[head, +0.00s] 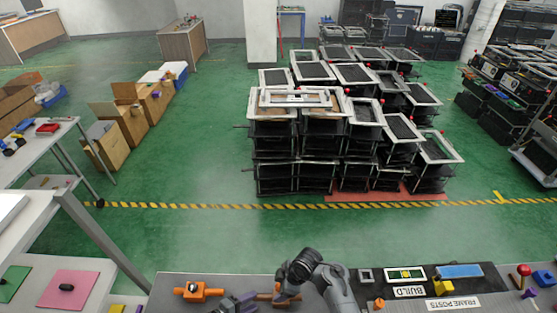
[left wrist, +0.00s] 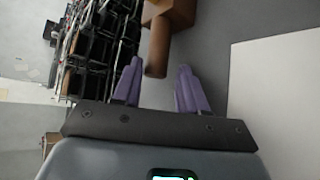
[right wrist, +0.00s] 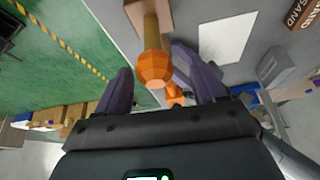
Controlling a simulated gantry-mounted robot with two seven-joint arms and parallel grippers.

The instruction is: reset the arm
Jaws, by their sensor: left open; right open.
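An orange-brown lever fixture (head: 278,296) is on the grey bench at the bottom of the head view, partly hidden by my dark arm. In the right wrist view a lever with a yellowish shaft and orange faceted knob (right wrist: 154,68) reaches between the open fingers of my right gripper (right wrist: 152,58). I cannot tell whether they touch it. In the left wrist view a brown cylindrical handle (left wrist: 158,48) on a block lies ahead of my open left gripper (left wrist: 160,66), with no grip on it. Purple fingers also show beside the lever in the head view.
Another orange fixture (head: 199,291) stands to the left on the bench. To the right are a build panel (head: 408,292), a yellow block (head: 442,286) and a red-knobbed lever (head: 523,271). A side table with a pink square (head: 68,290) is at left. Stacked frames stand beyond open green floor.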

